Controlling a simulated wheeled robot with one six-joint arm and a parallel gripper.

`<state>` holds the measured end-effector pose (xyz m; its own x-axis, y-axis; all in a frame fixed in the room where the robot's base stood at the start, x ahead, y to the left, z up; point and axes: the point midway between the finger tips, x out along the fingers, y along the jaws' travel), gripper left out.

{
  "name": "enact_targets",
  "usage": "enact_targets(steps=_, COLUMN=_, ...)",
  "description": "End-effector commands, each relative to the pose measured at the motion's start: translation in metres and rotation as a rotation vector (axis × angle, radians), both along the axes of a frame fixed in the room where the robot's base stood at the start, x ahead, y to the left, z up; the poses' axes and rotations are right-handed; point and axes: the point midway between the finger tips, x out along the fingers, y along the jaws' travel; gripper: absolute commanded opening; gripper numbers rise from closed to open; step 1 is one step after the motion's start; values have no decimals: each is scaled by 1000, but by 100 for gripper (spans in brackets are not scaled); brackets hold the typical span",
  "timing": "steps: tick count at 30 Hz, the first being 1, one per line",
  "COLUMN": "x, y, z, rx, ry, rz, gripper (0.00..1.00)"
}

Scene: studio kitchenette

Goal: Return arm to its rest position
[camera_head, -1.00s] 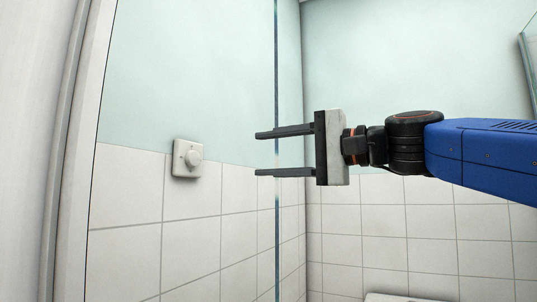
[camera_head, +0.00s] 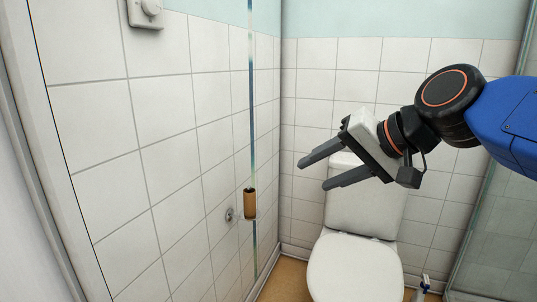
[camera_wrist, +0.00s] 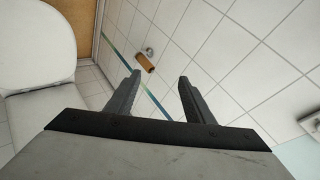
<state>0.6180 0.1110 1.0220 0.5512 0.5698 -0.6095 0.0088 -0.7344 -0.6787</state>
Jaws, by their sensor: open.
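My gripper (camera_head: 314,172) is open and empty in the head view, its two dark fingers pointing left and slightly down. It is in the air in front of the toilet's cistern (camera_head: 352,212), as seen from the head camera. My blue arm comes in from the right edge.
A toilet (camera_head: 355,270) stands at the back, lid closed. A brown roll (camera_head: 250,203) is by the left wall, near a small metal fitting (camera_head: 230,214). A white dial switch (camera_head: 147,12) is on the left wall. A glass panel (camera_head: 490,220) stands at right.

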Motion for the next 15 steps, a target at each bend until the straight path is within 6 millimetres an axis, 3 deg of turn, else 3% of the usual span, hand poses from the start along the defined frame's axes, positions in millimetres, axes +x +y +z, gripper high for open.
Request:
enact_targets(steps=3, x=-20, y=-39, z=-61, rx=-157, ry=19, rz=-11, gripper=48)
enact_targets(steps=9, x=-62, y=-104, z=-156, rx=-425, ry=69, rz=0, gripper=48)
enact_targets(steps=15, x=-105, y=-156, z=-228, rx=-641, ry=130, rz=32, gripper=48)
